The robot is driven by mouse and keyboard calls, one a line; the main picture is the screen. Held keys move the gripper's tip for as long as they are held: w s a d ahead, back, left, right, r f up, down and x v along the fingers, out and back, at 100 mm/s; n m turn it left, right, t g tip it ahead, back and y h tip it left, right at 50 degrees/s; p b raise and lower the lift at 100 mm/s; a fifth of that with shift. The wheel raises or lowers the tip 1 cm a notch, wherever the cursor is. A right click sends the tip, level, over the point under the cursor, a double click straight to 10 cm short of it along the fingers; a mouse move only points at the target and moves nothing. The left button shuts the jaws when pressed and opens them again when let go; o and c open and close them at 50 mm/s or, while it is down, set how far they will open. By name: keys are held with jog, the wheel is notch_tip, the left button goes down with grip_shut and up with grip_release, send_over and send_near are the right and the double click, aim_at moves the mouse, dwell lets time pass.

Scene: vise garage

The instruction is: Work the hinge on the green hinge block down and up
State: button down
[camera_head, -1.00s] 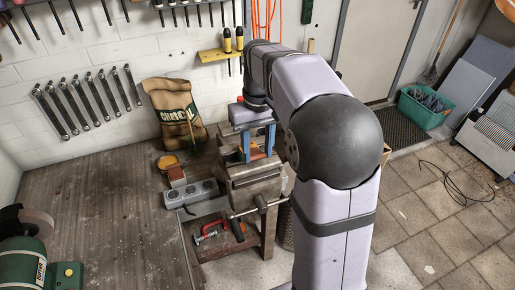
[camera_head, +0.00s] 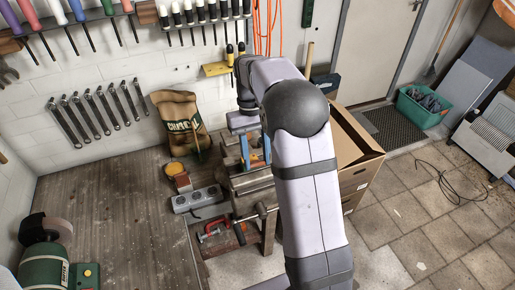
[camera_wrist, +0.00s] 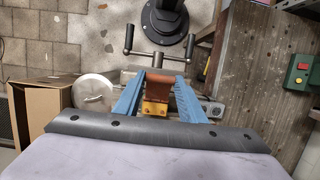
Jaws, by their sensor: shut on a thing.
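My gripper (camera_wrist: 157,98) has two blue fingers and is shut on a hinge piece with a brown flap (camera_wrist: 159,79) and a yellow part (camera_wrist: 155,108), seen between the fingers in the wrist view. In the head view my gripper (camera_head: 254,152) is over the vise (camera_head: 252,184), partly behind my arm. The vise handle (camera_wrist: 160,56) shows beyond the fingers in the wrist view. I cannot make out a green block; the fingers hide the sides of what they hold, and the flap's angle is unclear.
A workbench (camera_head: 115,220) with a power strip (camera_head: 197,199) lies left of the vise. A red clamp (camera_head: 212,232) lies on a lower shelf. A cardboard box (camera_head: 357,165) stands to the right. A sack (camera_head: 180,122) leans on the wall behind, under hanging tools.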

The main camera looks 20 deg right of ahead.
jog(key=shift+w+r+g+p, duration=0.3)
jog(key=shift+w+g+p, duration=0.3)
jog(key=shift+g+p, duration=0.2)
jog(key=shift+w+r+g, duration=0.1)
jog(key=shift+w+g, duration=0.3)
jog(key=shift+g, duration=0.2)
jog(key=shift+w+r+g, duration=0.1)
jog(key=shift+w+g, duration=0.15)
jog(key=shift+g, duration=0.25)
jog(key=c, duration=1.1)
grip_release()
jog(key=shift+s+t, duration=0.25)
jog(key=shift+t, duration=0.05)
